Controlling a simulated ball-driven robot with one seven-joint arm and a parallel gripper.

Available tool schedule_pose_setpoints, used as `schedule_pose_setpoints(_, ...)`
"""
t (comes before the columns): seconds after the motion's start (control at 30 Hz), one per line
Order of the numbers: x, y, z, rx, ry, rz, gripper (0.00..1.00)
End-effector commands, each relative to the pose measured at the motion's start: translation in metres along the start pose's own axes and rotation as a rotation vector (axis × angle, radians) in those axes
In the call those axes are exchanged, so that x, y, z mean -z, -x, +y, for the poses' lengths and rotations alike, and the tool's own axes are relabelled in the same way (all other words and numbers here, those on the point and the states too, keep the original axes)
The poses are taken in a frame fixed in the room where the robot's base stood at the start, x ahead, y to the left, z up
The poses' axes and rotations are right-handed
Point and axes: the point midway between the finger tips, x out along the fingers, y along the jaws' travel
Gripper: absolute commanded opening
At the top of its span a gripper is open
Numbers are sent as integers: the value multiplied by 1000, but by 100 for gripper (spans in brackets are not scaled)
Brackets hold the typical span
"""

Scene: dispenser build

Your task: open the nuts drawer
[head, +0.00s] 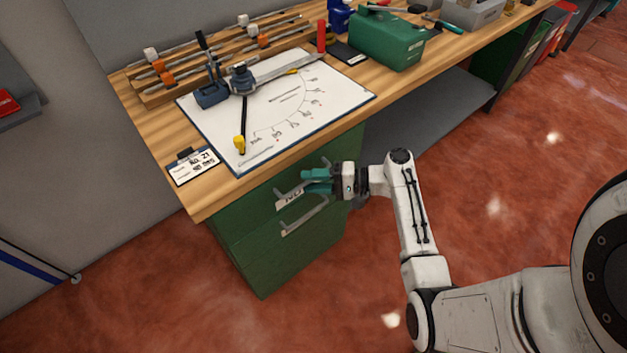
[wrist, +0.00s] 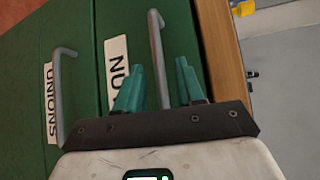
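The nuts drawer (wrist: 118,15) is the upper green drawer under the workbench, with a white label partly hidden by a finger, showing "NU". Its grey bar handle (wrist: 155,40) runs up the wrist view between my two fingers. My gripper (head: 306,180) is at the drawer front in the head view; its teal fingers are apart, one on each side of the handle (wrist: 160,85). I see no clear contact between fingers and handle. The drawer looks closed. In the head view the gripper hides part of the drawer front.
Below is another drawer, labelled "UNIONS" (wrist: 50,105), with its own handle (head: 304,217). The wooden benchtop (head: 200,206) overhangs just above my gripper, with a white board (head: 255,150) and a tag card (head: 193,166) on it. The red floor in front is clear.

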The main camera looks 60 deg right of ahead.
Motion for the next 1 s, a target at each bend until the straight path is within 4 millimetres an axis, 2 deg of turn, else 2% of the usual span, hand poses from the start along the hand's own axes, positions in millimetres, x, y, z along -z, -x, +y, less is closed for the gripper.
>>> schedule_pose_setpoints(0.07, 0, 0, 0, 0, 0, 0, 32)
schedule_pose_setpoints(0.4, 0, 0, 0, 0, 0, 0, 0)
schedule_pose_setpoints(1.0, -1, -1, 0, -1, -1, -1, 0)
